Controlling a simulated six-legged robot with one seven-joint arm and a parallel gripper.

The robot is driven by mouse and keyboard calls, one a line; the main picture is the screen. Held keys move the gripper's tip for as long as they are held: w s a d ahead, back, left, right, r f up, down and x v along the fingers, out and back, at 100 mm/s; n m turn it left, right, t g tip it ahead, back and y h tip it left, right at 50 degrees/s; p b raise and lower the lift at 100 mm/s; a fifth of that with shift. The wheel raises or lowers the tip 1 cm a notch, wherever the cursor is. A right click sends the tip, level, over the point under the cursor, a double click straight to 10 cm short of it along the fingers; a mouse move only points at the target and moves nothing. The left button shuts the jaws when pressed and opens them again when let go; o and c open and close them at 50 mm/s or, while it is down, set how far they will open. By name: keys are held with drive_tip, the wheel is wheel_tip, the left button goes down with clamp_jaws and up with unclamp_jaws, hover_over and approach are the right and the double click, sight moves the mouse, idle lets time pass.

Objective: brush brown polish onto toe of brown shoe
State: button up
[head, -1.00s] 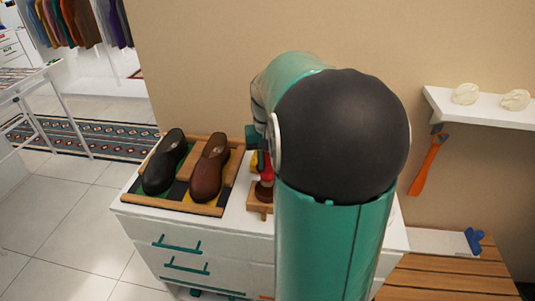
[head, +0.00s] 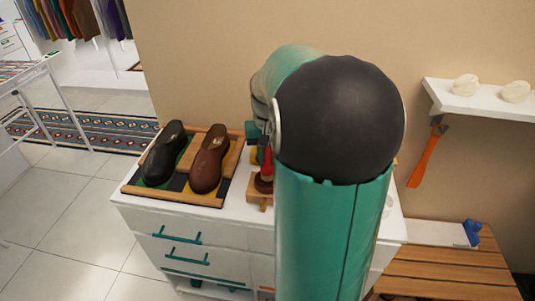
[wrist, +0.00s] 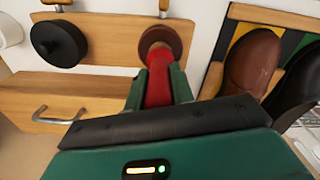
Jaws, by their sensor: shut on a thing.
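My gripper (wrist: 160,84) is shut on the red handle of a brush (wrist: 158,67) with a round brown head. In the head view the brush (head: 266,160) is upright, its brown head low at a small wooden holder (head: 257,197). I cannot tell whether the head touches the holder. The brown shoe (head: 208,160) lies to the left of the brush, toe toward the front. It also shows in the wrist view (wrist: 252,65). My arm hides most of my gripper in the head view.
A black shoe (head: 162,154) lies beside the brown one in a wood-framed tray (head: 176,200) on a white drawer cabinet (head: 190,228). A black round brush (wrist: 58,43) is at the wooden holder. A wall shelf (head: 475,105) and slatted bench (head: 450,262) are right.

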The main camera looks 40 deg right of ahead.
drive_tip(key=shift+f, duration=0.55)
idle(1.2)
drive_tip(key=shift+r, duration=0.1)
drive_tip(key=shift+r, duration=3.45)
